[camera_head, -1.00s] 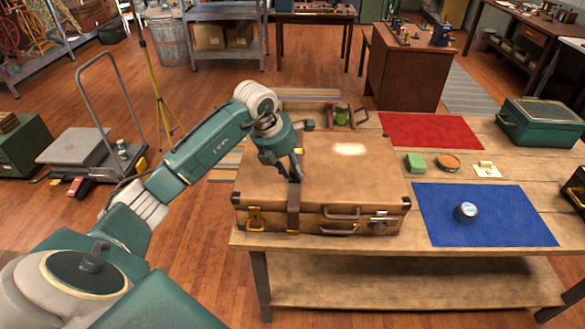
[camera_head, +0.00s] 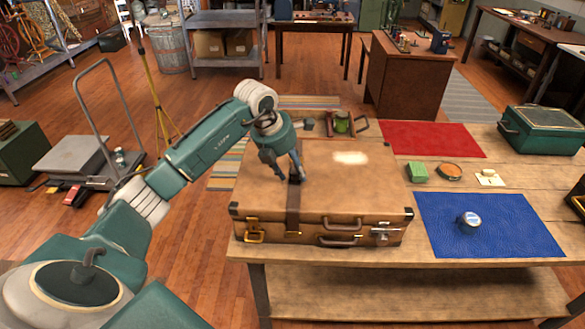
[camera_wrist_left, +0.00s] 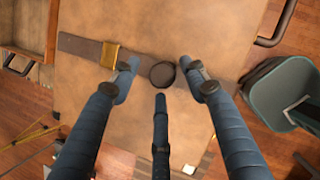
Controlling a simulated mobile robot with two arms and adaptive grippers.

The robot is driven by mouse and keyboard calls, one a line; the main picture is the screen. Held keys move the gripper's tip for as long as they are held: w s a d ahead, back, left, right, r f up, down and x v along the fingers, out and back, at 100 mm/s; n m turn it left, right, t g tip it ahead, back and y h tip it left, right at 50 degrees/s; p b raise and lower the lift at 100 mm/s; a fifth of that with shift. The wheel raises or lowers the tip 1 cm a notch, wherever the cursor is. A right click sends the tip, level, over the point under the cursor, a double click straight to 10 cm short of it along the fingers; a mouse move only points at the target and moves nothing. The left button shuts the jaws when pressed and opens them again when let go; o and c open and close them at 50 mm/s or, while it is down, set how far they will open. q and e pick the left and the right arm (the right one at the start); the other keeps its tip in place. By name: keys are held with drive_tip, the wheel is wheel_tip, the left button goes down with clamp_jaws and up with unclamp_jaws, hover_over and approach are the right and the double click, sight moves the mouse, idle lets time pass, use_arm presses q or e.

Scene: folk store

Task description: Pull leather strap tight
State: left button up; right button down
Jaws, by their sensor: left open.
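A brown leather suitcase (camera_head: 350,190) lies flat and shut on the wooden table. A dark brown leather strap (camera_head: 292,209) runs over its lid at the left and down its front. In the left wrist view the strap (camera_wrist_left: 80,46) crosses the lid, with a gold buckle (camera_wrist_left: 112,54) and a dark round piece (camera_wrist_left: 162,75) on it. My left gripper (camera_head: 290,177) is over the lid at the strap, fingers spread. In the left wrist view its fingers (camera_wrist_left: 160,78) stand around the round piece; I cannot tell whether they touch it. My right gripper is not in view.
Right of the suitcase lie a blue mat (camera_head: 500,235) with a small round tin (camera_head: 469,220), a green block (camera_head: 417,172), an orange-topped tin (camera_head: 449,171) and a red mat (camera_head: 430,138). A green case (camera_head: 545,130) stands at the back right.

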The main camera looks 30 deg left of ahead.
use_arm(q)
drive_tip(key=v, duration=1.1)
drive_tip(key=shift+r, duration=0.35)
drive_tip(key=shift+s+a, duration=0.1)
